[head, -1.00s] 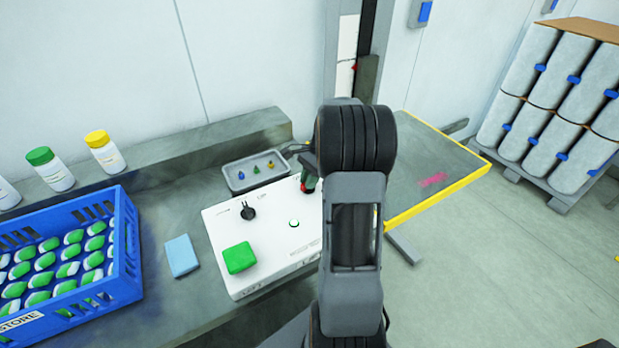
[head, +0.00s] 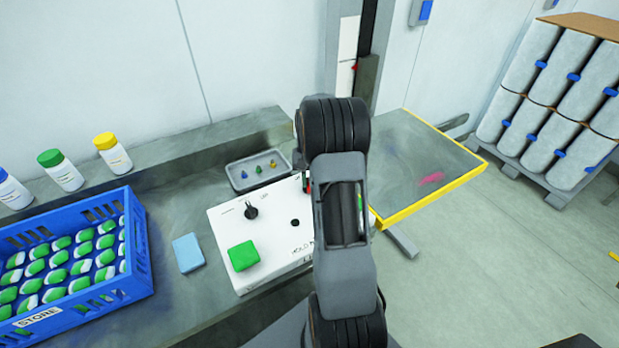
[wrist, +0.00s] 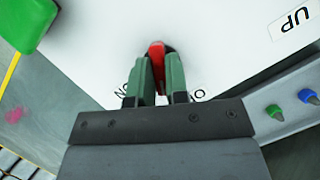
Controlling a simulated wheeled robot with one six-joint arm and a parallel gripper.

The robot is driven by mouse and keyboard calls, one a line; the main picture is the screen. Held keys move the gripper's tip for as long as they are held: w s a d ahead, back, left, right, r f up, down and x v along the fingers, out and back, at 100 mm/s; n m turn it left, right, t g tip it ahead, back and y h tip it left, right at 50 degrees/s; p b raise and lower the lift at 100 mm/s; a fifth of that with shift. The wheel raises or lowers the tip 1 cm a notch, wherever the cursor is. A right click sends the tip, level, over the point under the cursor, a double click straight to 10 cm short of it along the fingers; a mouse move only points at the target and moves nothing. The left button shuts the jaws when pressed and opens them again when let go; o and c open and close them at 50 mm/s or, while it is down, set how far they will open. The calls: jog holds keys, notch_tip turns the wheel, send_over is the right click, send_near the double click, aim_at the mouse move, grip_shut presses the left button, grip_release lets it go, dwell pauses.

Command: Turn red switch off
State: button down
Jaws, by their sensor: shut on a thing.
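The red switch (wrist: 156,52) sits on the white panel box (head: 226,232), between printed letters that my fingers partly cover. My gripper (wrist: 158,75) has its green fingers shut on the switch's red handle, seen in the wrist view. In the head view my arm hides most of the switch, and only a small red bit (head: 308,186) shows beside it. A small round lamp or button (head: 295,222) on the panel is dark. I cannot tell the handle's exact setting from the letters.
A green block (head: 243,256) and a black knob (head: 251,211) are on the panel. A grey tray (head: 239,181) with small coloured pegs lies behind it. A yellow-edged platform (head: 430,201) is at right.

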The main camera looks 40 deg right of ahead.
jog(key=n+h, duration=0.1)
jog(key=n, duration=0.1)
jog(key=n+h, duration=0.1)
jog(key=n, duration=0.2)
jog(key=shift+n+g+p, duration=0.3)
jog(key=shift+g, duration=0.1)
dwell(0.3)
jog(key=c, duration=1.1)
grip_release()
jog(key=v, duration=1.4)
jog(key=shift+a, duration=0.25)
jog(key=shift+f, duration=0.1)
